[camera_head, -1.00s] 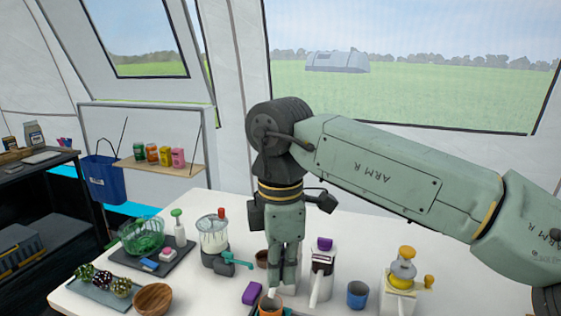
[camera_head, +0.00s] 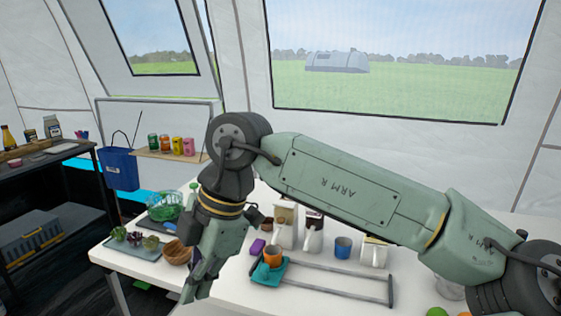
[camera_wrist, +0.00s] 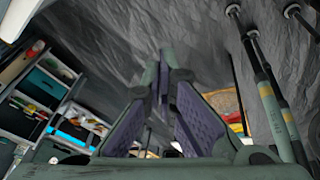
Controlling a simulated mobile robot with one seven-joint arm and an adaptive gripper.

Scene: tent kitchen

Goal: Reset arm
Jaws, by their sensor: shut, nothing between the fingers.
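My gripper (camera_head: 190,292) hangs downward in front of the table's near edge in the head view, tilted to the lower left. It is shut with nothing in it. In the wrist view its two purple-padded fingers (camera_wrist: 168,65) come together at the tips, against a blurred grey surface. My green arm spans from the right side of the head view to the left of centre.
The white table (camera_head: 215,300) holds an orange cup (camera_head: 273,252) on a teal piece, a blue cup (camera_head: 343,247), a wooden bowl (camera_head: 177,251), a purple block (camera_head: 258,246) and a railed frame (camera_head: 335,270). A dark shelf (camera_head: 60,190) stands left.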

